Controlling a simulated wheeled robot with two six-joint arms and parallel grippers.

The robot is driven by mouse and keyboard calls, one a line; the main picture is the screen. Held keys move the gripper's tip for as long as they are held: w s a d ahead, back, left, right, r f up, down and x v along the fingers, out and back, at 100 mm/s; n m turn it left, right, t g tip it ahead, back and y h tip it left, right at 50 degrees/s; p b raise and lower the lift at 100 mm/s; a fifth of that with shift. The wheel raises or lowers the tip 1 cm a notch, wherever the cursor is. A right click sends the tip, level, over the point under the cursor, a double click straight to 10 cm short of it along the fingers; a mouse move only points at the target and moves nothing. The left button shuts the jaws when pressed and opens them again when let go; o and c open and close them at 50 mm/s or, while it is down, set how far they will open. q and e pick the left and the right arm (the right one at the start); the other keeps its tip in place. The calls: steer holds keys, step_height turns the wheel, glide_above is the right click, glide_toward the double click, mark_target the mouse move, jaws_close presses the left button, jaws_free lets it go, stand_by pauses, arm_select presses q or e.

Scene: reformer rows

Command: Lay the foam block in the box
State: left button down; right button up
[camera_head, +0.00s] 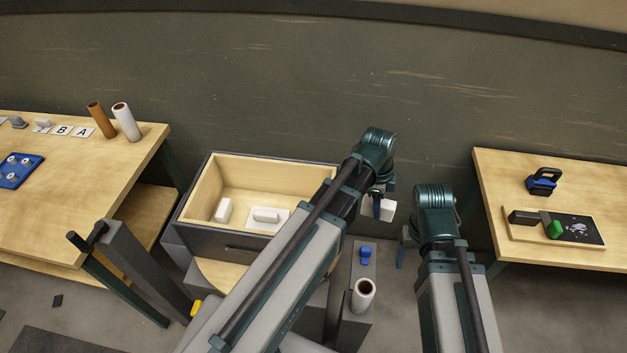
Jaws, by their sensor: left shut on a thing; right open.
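The box (196,193) is an open wooden box with a dark outside, left of centre. Inside it, a small white block (223,210) stands at the left, and a white pad (283,218) with a raised oblong piece lies beside it. My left gripper (379,204) is shut on a white block (390,211), seemingly the foam block, right of the box and outside its rim. The gripper and arm hide part of that block, and the arm covers the box's right front. My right gripper (402,253) is open, lower and further right, with its fingers partly hidden.
A left table (100,165) holds two rolls (125,120), letter cards and a blue plate (17,170). A right table (560,258) holds a board (588,240) with a green piece and a blue-black tool (542,182). A white tube (363,292) stands between my arms.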

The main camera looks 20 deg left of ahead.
arm_select(q)
steer(key=w+a+f+n+y+b, duration=0.1)
steer(key=a+n, duration=0.9)
steer(key=a, duration=0.1)
steer(key=w+a+f+n+t+y+b, duration=0.1)
steer(key=w+a+n, duration=0.1)
steer(key=a+n, duration=0.8)
steer(key=shift+w+a+f+t, duration=0.2)
steer(key=shift+a+t, duration=0.1)
steer(key=shift+a, duration=0.05)
steer(key=shift+f, duration=0.15)
step_height(320, 180, down, 23)
steer(key=b, duration=2.3)
steer(key=shift+f+b, duration=0.15)
steer(key=shift+b, duration=0.15)
steer(key=shift+c, duration=1.9)
jaws_free()
steer(key=shift+r, duration=0.2)
step_height(320, 180, up, 13)
steer(key=s+p, duration=0.2)
steer(key=p, duration=1.1)
steer(key=shift+d+r+p, duration=0.2)
steer(key=shift+d+p, duration=0.05)
steer(key=shift+p, duration=0.1)
